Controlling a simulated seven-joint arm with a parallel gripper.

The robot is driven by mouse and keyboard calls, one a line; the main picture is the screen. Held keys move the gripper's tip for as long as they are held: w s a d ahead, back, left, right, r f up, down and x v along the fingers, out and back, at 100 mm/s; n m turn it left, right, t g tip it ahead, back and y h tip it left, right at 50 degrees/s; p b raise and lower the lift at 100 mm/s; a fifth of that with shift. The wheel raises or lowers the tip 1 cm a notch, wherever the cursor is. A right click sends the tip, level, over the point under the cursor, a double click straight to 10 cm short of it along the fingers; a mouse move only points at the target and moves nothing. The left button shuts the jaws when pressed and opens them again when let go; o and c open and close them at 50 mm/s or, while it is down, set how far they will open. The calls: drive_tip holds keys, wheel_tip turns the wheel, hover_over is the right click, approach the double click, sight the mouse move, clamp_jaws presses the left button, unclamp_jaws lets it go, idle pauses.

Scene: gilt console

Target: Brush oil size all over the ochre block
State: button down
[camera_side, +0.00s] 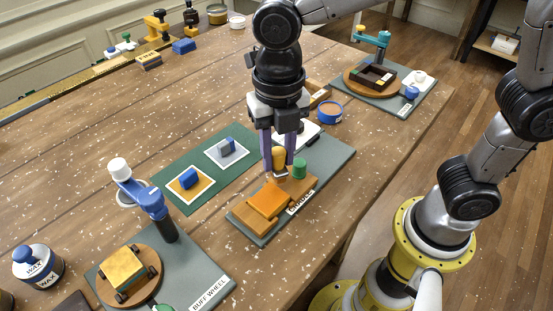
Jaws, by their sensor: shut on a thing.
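My gripper (278,162) points down and is shut on a brush (279,155) with an amber handle. The brush's pale metal collar shows below the handle; its bristles are too small to make out. The brush is just behind the ochre block (268,199), an orange-ochre block lying on a flat wooden board (250,218). The board rests on a grey mat (333,165). I cannot tell whether the brush tip touches anything. The block's top looks evenly orange; any oil size on it cannot be made out.
A green cylinder (299,168) stands close right of the brush. A label covers part of the mat's front edge. A green mat (165,177) with two small blocks lies left. The buff wheel station (196,262) is at front left, a turntable station (372,82) at back right.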

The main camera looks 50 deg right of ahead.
drive_tip(key=shift+r, duration=2.85)
